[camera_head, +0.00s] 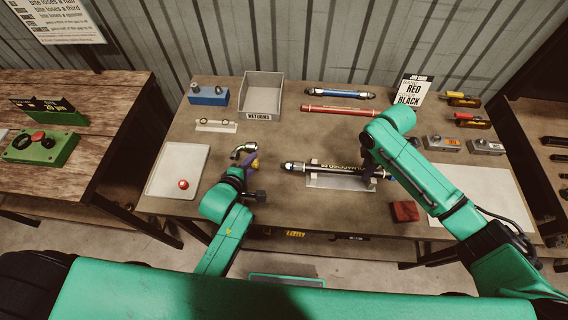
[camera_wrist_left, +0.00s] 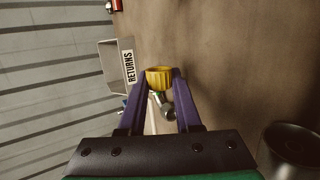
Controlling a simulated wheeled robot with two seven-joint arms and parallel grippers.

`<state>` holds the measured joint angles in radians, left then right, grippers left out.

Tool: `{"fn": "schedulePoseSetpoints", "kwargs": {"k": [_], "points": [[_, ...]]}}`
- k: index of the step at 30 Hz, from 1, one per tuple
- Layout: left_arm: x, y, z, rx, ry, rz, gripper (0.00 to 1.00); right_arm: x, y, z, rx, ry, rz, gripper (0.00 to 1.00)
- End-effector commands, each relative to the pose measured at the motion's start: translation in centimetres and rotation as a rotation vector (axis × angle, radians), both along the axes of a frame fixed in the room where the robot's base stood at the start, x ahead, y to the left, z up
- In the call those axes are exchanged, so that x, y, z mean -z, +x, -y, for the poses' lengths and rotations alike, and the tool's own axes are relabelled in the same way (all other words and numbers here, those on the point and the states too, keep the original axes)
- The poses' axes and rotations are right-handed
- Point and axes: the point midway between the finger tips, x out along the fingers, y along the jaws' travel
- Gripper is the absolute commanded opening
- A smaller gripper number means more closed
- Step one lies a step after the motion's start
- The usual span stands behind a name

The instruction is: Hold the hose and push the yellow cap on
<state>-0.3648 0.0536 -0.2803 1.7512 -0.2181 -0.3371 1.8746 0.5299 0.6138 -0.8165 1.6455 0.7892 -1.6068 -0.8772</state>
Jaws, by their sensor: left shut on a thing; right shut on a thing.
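The black hose (camera_head: 320,167) lies level, left to right, in a grey cradle (camera_head: 340,182) on the bench. Its left end has a pale band and a dark tip. My right gripper (camera_head: 377,172) is shut on the hose near its right end; the arm hides part of that grip. My left gripper (camera_head: 255,166) is shut on the yellow cap (camera_wrist_left: 159,78), which sits between the purple fingertips in the left wrist view. In the head view the cap is mostly hidden by the fingers. It is to the left of the hose's left end, with a gap between them.
A silver elbow fitting (camera_head: 243,150) is just behind my left gripper. The grey RETURNS bin (camera_head: 263,93) stands farther back. A white tray (camera_head: 165,180) with a red ball is at left. A dark red block (camera_head: 404,211) lies front right. Blue (camera_head: 340,94) and red (camera_head: 340,110) hoses lie behind.

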Motion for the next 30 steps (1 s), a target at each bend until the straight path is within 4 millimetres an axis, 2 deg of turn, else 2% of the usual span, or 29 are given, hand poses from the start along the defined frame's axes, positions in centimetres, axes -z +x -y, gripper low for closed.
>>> {"fn": "schedulePoseSetpoints", "kwargs": {"k": [10, 24, 30], "points": [[0.0, 0.0, 0.3, -0.001, -0.004, -0.001, 0.0, 0.0, 0.0, 0.0, 0.0, -0.001, 0.0, 0.0], [0.0, 0.0, 5.2, -0.001, -0.004, -0.002, 0.0, 0.0, 0.0, 0.0, 0.0, -0.001, 0.0, 0.0], [0.0, 0.0, 5.7, 0.0, -0.002, 0.0, 0.0, 0.0, 0.0, 0.0, 0.0, -0.001, 0.0, 0.0]]}}
